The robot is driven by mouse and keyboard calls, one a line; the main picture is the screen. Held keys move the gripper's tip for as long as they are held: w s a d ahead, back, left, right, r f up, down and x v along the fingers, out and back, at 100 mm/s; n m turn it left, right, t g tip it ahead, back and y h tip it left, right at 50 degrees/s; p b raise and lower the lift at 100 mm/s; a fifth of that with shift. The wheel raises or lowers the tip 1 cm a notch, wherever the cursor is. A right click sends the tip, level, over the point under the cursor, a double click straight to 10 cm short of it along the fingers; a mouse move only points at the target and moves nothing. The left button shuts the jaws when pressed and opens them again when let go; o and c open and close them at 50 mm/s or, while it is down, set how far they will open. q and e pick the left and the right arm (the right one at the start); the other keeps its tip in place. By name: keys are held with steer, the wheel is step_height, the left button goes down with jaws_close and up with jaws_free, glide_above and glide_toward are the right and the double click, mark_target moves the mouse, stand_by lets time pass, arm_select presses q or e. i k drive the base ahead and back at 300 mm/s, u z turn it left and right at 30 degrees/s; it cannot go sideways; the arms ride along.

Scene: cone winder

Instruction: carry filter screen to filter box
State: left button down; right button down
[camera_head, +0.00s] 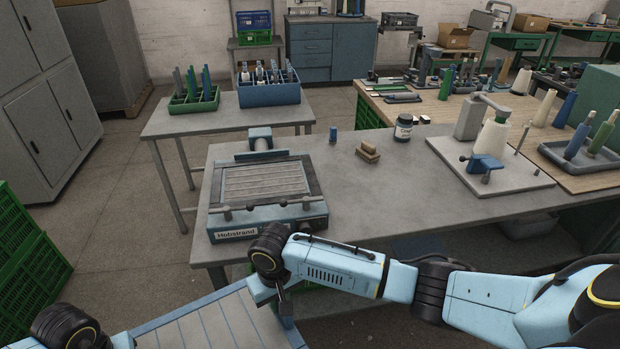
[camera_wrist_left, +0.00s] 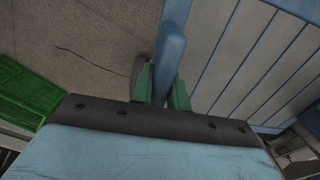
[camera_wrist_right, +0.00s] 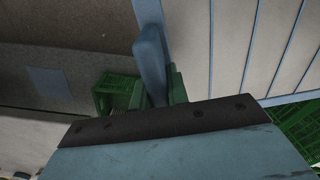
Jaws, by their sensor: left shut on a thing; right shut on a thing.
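The filter screen (camera_head: 222,328) is a flat pale panel with a light-blue frame and thin blue strips, low in front of me, partly cut off by the head view's bottom edge. It also shows in the left wrist view (camera_wrist_left: 245,65) and right wrist view (camera_wrist_right: 232,40). My left gripper (camera_wrist_left: 163,90) is shut on a blue handle at one side of the screen. My right gripper (camera_wrist_right: 157,90) is shut on the blue handle at the opposite side.
The grey table (camera_head: 370,220) holds a dark jar (camera_head: 404,128), tan blocks (camera_head: 368,152) and a cone stand (camera_head: 490,165). Green crates (camera_head: 30,250) are stacked at the left. A side table (camera_head: 225,117) carries bobbin trays. Open floor (camera_head: 125,200) lies left of the tables.

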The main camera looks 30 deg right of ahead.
mark_target(265, 180)
steer(key=z, duration=0.7)
